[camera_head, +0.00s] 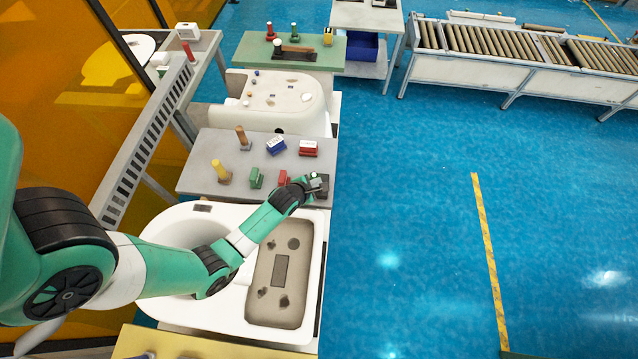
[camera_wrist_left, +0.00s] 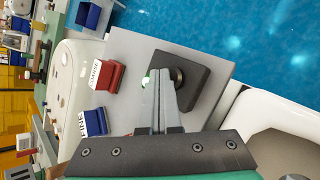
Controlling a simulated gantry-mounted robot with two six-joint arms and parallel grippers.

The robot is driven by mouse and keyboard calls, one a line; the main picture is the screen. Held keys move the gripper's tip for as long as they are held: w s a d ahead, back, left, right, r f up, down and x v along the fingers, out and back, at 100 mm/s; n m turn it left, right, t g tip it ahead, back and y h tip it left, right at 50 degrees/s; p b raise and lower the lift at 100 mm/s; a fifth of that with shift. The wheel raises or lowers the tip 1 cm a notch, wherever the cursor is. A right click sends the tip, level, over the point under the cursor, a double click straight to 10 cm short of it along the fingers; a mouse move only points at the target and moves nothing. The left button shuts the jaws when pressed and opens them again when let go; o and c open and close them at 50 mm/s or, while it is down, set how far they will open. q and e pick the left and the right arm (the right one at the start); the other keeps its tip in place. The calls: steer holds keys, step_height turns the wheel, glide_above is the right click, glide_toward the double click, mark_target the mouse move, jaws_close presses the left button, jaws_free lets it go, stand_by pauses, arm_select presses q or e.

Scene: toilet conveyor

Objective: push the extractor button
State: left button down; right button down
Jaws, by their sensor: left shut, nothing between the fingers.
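The extractor button is a dark round knob (camera_wrist_left: 178,77) on a black square box (camera_wrist_left: 198,84), which stands on a grey table near its edge. In the head view the black box (camera_head: 325,187) is at the table's front right corner, partly covered by my left gripper (camera_head: 316,181). My left gripper is shut and empty. In the left wrist view its fingertips (camera_wrist_left: 158,76) are right beside the knob; I cannot tell whether they touch it. My right gripper is not in view.
The grey table (camera_head: 205,150) also carries a red labelled block (camera_head: 308,148), a blue labelled block (camera_head: 276,145), a green block (camera_head: 256,178), a yellow peg (camera_head: 219,168) and a brown peg (camera_head: 242,136). A white toilet body (camera_head: 318,260) lies below my arm. Blue floor is clear to the right.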

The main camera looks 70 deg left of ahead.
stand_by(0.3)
arm_select(q)
steer(key=shift+f+b, duration=0.55)
steer(key=shift+s, duration=0.1)
steer(key=shift+r+p, duration=0.4)
step_height(320, 180, up, 6)
steer(key=p, duration=0.5)
steer(key=shift+r, duration=0.15)
